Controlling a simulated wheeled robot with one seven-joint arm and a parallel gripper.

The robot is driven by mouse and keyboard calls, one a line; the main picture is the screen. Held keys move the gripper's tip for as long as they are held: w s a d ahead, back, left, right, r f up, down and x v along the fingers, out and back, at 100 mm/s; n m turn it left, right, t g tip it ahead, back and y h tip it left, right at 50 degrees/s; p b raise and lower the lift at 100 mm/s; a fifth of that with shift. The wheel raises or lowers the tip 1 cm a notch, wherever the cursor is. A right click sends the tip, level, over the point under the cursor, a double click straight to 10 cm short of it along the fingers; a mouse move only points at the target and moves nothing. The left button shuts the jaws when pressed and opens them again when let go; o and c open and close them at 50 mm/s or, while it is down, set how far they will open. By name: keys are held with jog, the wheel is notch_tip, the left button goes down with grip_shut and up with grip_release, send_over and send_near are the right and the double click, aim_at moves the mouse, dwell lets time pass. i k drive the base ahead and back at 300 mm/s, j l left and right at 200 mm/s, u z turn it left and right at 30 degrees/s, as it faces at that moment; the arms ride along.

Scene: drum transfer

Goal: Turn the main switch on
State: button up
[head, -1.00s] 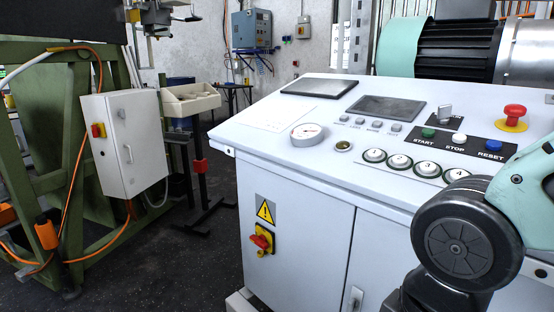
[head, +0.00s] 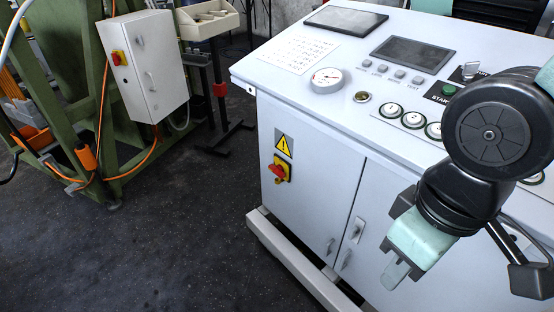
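A red rotary switch on a yellow plate (head: 282,171) is on the front of the white control cabinet (head: 310,145), below a yellow warning triangle. Its red handle looks slanted; its on or off setting cannot be read. My gripper (head: 396,272) hangs in front of the cabinet's right side, well to the right of and lower in the picture than the cabinet switch, touching neither switch. Its fingers are not clearly separable, so whether it is open cannot be told.
The sloping console top carries a gauge (head: 326,80), dark screens (head: 412,59) and several buttons, partly hidden by my arm. Cabinet door handles (head: 357,230) face the front. A pale base rail (head: 290,262) runs along the floor. The dark floor (head: 180,250) at left is clear.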

aim_at(278, 171)
jog(key=i+j+u, duration=0.15)
jog(key=u, duration=1.45)
jog(key=i+l+u, duration=0.1)
jog(key=i, duration=0.25)
